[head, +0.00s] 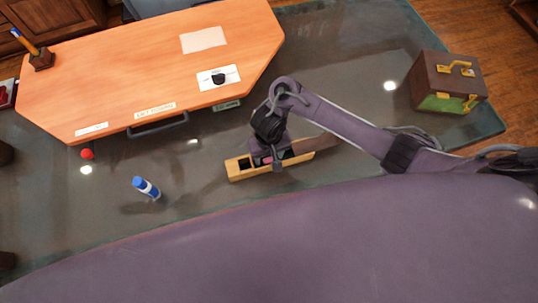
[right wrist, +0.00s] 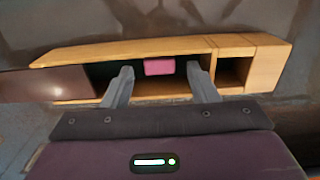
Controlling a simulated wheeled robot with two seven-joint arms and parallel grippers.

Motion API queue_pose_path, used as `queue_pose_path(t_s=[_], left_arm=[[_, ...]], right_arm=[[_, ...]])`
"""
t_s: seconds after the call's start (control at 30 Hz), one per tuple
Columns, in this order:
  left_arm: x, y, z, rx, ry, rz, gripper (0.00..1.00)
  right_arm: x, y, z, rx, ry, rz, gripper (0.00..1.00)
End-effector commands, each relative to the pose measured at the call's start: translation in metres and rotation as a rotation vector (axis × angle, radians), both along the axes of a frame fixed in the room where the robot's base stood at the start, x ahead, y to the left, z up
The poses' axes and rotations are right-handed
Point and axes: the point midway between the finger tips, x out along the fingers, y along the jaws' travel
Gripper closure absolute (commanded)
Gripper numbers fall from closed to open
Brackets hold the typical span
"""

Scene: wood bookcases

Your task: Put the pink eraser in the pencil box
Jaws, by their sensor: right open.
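The wooden pencil box (head: 236,173) lies on the dark table below the orange desk board; it also shows in the right wrist view (right wrist: 130,50). It has a long compartment and a small one, with a brown lid (right wrist: 45,84) drawn out to one side. The pink eraser (right wrist: 159,66) is inside the long compartment in the right wrist view, and a bit of pink (head: 266,160) shows in the head view. My right gripper (right wrist: 160,80) is open over the long compartment, its fingers on either side of the eraser and apart from it. My left gripper is not in view.
A blue and white glue stick (head: 146,188) and a red ball (head: 87,154) lie to the left. The orange board (head: 150,75) takes up the back left. A brown and green case (head: 445,85) stands at the right. The table between is clear.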

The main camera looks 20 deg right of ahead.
Motion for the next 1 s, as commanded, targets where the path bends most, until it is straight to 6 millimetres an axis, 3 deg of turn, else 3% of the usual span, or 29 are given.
queue_pose_path(t_s=[0.13, 0.4, 0.6, 1.0], left_arm=[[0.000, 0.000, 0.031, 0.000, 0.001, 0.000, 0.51], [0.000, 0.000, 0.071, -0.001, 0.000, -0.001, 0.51], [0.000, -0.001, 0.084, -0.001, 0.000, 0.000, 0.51], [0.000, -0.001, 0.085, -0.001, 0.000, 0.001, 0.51]], right_arm=[[0.001, 0.000, 0.043, 0.000, -0.004, 0.001, 0.47], [0.001, 0.000, 0.087, -0.001, -0.003, 0.001, 0.47], [0.001, 0.000, 0.103, -0.001, -0.002, 0.000, 0.47], [0.000, 0.000, 0.104, -0.001, -0.001, -0.001, 0.47]])
